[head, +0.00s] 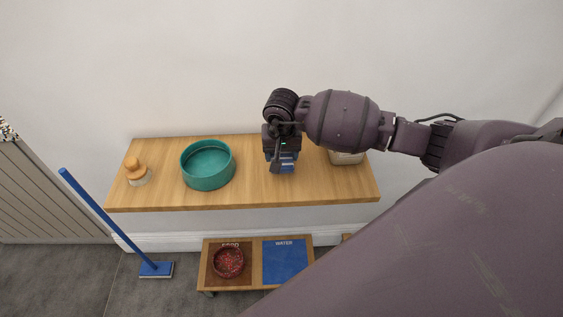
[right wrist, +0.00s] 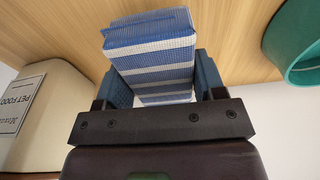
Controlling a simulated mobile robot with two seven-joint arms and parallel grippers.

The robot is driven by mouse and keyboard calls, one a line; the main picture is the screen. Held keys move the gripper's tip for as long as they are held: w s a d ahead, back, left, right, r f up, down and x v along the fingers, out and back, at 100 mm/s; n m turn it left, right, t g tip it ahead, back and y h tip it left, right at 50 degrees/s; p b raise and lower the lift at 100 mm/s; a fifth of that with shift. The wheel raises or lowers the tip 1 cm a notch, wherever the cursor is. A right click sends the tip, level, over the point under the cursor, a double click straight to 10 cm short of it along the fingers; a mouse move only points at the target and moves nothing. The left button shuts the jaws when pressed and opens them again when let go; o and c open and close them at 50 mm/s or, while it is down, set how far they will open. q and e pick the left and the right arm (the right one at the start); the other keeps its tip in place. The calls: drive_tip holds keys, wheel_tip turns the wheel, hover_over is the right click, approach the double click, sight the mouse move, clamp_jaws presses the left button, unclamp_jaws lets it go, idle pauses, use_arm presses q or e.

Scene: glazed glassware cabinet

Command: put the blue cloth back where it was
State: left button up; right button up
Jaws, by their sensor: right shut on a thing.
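The blue cloth (right wrist: 150,58), folded and striped blue and white, is between the fingers of my right gripper (right wrist: 165,85) in the right wrist view. The fingers are shut on its two sides. In the head view the cloth (head: 287,163) shows partly below my right gripper (head: 281,155), over the middle-right of the wooden shelf (head: 255,185). The gripper hides the rest of it. I cannot tell whether the cloth touches the shelf. My left gripper is not in view.
A teal bowl (head: 208,184) and a wooden-handled brush (head: 137,172) stand left on the shelf. A cream pet food container (right wrist: 45,115) stands close to the right gripper. Below is a low stand with a FOOD bowl (head: 228,262) and a blue WATER mat (head: 284,262).

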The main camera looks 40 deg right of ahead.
sight(282, 156)
drive_tip(key=shift+f, duration=2)
drive_tip(key=shift+f, duration=0.2)
drive_tip(key=o, duration=0.9)
drive_tip(key=shift+c, duration=0.2)
drive_tip(key=shift+r, duration=0.15)
drive_tip(key=r, duration=0.8)
drive_tip(key=s+r, duration=0.1)
drive_tip(key=r, duration=0.3)
drive_tip(key=shift+s+a+b, duration=0.1)
drive_tip(key=shift+a+b, duration=0.25)
drive_tip(key=shift+a, duration=0.05)
